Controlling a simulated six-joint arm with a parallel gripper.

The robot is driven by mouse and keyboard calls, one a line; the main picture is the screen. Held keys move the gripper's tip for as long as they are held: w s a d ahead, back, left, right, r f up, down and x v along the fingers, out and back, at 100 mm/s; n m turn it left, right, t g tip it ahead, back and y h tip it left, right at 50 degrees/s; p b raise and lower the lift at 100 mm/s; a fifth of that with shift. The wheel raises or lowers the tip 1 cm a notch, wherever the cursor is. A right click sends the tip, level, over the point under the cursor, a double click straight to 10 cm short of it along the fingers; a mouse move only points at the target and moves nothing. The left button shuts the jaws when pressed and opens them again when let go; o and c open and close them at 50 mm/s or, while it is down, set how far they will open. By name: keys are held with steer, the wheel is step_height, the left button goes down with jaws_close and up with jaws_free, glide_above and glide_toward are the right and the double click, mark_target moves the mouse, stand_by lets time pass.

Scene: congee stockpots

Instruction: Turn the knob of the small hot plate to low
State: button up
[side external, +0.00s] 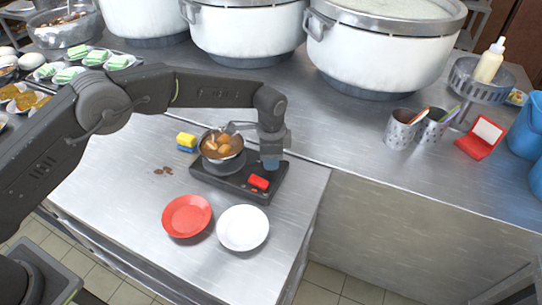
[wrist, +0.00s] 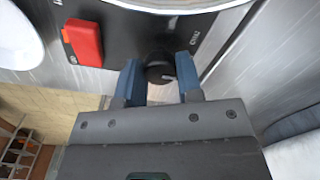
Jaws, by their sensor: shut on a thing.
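The small hot plate (side external: 229,188) is a flat black unit on the steel counter, and its panel also shows in the wrist view (wrist: 120,42). Its dark round knob (wrist: 160,71) sits between my blue fingertips in the wrist view, with a pale pointer line on it. My gripper (wrist: 160,80) points down at the hot plate's right side and is shut on the knob; it also shows in the side view (side external: 270,163). Small white lettering is on the panel near the knob, too small to read surely. In the side view the knob is hidden by my gripper.
A pot of brown food (side external: 222,147) with a ladle stands on the hot plate. A red block (side external: 259,182) lies on the panel near my gripper. A red plate (side external: 187,215) and a white plate (side external: 242,228) are in front. Large stockpots (side external: 385,45) stand behind.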

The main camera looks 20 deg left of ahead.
steer(key=shift+r, duration=0.1)
steer(key=o, duration=0.9)
steer(key=r, duration=1.3)
steer(key=shift+s+d+r, duration=0.15)
steer(key=shift+s+r, duration=0.1)
steer(key=shift+r, duration=0.1)
